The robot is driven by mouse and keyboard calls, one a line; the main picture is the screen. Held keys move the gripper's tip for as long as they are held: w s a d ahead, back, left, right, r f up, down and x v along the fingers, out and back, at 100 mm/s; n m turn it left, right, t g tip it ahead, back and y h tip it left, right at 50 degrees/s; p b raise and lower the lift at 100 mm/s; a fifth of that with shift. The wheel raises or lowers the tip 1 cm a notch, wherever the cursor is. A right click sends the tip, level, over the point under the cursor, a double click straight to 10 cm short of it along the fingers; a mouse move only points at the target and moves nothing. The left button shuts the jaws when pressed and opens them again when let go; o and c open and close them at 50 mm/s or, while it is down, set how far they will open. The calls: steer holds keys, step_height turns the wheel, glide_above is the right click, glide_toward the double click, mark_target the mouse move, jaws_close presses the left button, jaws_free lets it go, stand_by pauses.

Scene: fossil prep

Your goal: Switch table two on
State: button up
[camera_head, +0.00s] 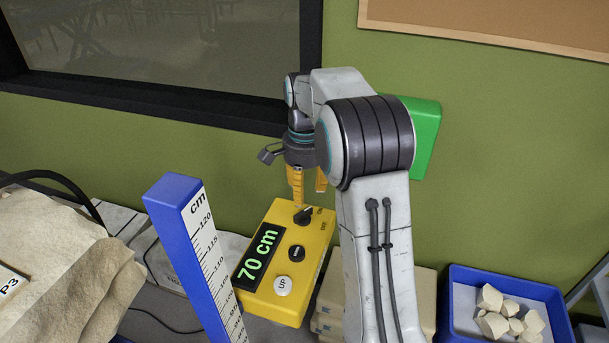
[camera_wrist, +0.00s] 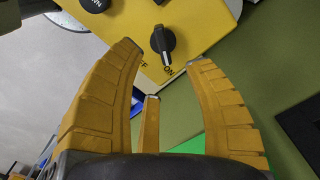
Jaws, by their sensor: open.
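A yellow control box (camera_head: 315,262) with a green "70 cm" display (camera_head: 258,256) stands below my gripper in the head view. Its black switch knob (camera_head: 303,215) is at the far end, beside ON and OFF lettering. In the wrist view the knob (camera_wrist: 163,42) lies just beyond my fingertips, and its pale-marked end points toward ON. My gripper (camera_head: 309,195) is open and empty, pointing down above the knob end. In the wrist view its yellow fingers (camera_wrist: 165,58) are spread, with the knob between and beyond the tips. Contact is not visible. No table number shows on the box.
A blue centimetre post (camera_head: 178,190) stands left of the box. A large pale rock (camera_head: 60,250) is at far left. A blue tray (camera_head: 465,280) with pale fragments is at right. The green wall (camera_head: 500,150) is close behind.

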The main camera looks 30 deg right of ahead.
mark_target(304, 213)
steer(key=shift+r, duration=2)
